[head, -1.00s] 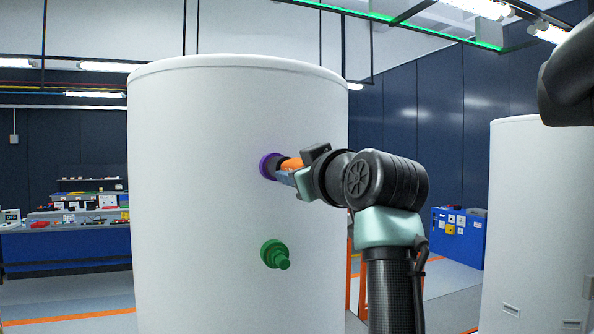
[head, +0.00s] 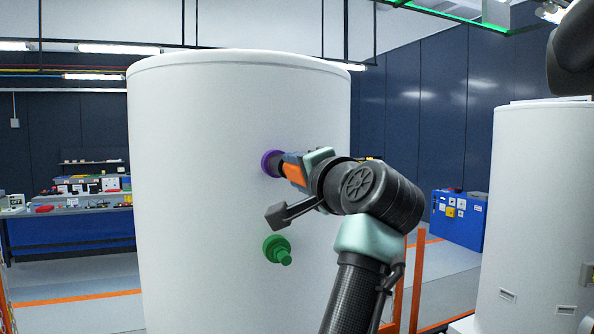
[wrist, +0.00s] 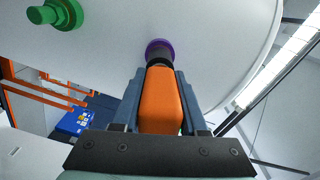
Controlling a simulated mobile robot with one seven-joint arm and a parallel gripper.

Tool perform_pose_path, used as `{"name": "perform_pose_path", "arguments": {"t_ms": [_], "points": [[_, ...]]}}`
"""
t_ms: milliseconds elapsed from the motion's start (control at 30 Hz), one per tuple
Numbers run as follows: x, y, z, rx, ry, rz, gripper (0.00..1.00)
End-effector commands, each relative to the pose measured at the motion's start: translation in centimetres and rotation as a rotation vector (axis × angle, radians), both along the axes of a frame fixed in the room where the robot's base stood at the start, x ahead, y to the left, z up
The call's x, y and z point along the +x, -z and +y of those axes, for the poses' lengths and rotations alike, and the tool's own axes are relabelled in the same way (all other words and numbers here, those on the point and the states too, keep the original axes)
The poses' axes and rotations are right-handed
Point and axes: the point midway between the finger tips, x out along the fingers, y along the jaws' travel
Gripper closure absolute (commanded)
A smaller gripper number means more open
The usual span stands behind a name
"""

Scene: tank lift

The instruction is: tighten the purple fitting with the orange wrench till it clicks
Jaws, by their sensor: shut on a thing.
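The purple fitting (head: 271,163) sits on the front of the white tank (head: 200,200), right of its middle. It also shows at the top of the wrist view (wrist: 159,47). The orange wrench (wrist: 160,103) lies between the two fingers of my gripper (wrist: 158,98), which is shut on it. The wrench's dark head is up against the purple fitting, in line with it. How deeply the head seats on the fitting is hidden. In the head view the wrench (head: 294,172) shows only partly beside my gripper (head: 290,170).
A green fitting (head: 277,250) sticks out of the tank below the purple one. A second white tank (head: 540,210) stands at the right. Orange posts (head: 418,280) stand behind my arm. A blue cabinet (head: 459,217) and a stocked bench (head: 75,225) are farther back.

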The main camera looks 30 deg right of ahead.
Motion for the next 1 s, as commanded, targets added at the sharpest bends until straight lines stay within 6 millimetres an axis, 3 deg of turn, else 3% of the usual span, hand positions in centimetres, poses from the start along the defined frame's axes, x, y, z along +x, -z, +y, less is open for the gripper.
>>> {"name": "perform_pose_path", "arguments": {"t_ms": [233, 667, 767, 1000], "points": [[0.06, -0.27, 0.18, 0.266, -0.003, -0.067, 1.00], [-0.09, -0.16, 0.17, 0.276, -0.002, -0.066, 1.00], [-0.18, -0.05, 0.12, 0.238, -0.001, -0.058, 1.00], [-0.28, 0.19, -0.15, -0.143, 0.004, 0.032, 1.00]]}}
